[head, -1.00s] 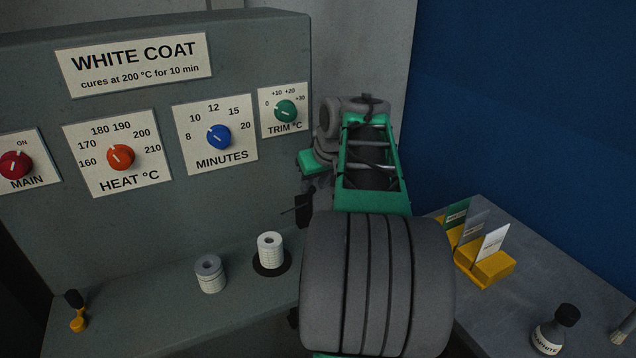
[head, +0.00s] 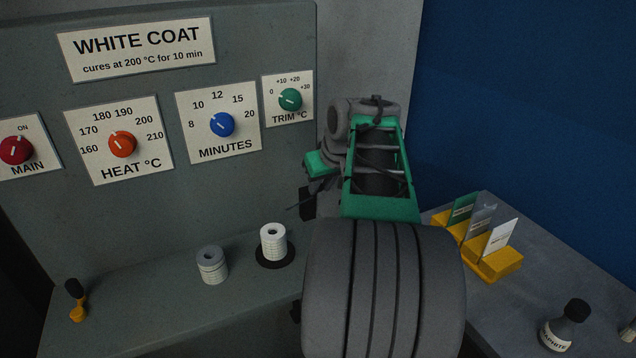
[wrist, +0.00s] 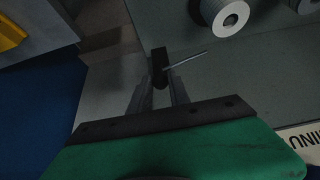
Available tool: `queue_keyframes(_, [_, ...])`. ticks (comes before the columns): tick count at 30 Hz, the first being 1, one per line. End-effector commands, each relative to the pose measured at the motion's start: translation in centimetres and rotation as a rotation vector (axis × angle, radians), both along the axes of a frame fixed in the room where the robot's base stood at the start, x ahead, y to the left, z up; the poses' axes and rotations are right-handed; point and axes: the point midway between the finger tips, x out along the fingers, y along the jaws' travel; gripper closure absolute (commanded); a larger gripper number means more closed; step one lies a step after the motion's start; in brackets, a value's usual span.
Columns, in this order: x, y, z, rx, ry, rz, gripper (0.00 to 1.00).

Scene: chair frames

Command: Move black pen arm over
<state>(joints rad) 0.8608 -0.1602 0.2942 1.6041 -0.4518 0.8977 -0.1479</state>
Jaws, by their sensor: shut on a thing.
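My gripper (wrist: 160,86) shows in the wrist view with its two grey fingers closed on a small black block (wrist: 159,58). A thin pale rod (wrist: 186,60) sticks out from the block to the right; together they look like the black pen arm. In the head view the dark block at the gripper end (head: 307,204) shows below the green hand, with the thin rod (head: 298,206) pointing left. It is in front of the grey panel, above the shelf and right of the white ringed spool. My arm hides what is behind it.
A white spool (head: 273,244) on a black disc and a grey-topped spool (head: 211,265) stand on the shelf. Yellow card holder (head: 496,264) and graphite bottle (head: 562,327) are right. Dials line the panel (head: 256,185).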

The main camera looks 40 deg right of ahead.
Motion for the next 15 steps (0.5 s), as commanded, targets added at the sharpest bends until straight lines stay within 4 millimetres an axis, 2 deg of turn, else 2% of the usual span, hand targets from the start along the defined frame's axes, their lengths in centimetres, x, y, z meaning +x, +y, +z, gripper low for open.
queue_keyframes(1, [-0.31, 0.08, -0.48, 0.003, 0.003, -0.001, 1.0])
queue_keyframes(10, [-0.45, 0.16, -0.47, 0.004, 0.005, -0.001, 1.0])
queue_keyframes(15, [-0.9, 0.29, -1.16, 0.005, 0.006, -0.001, 1.0])
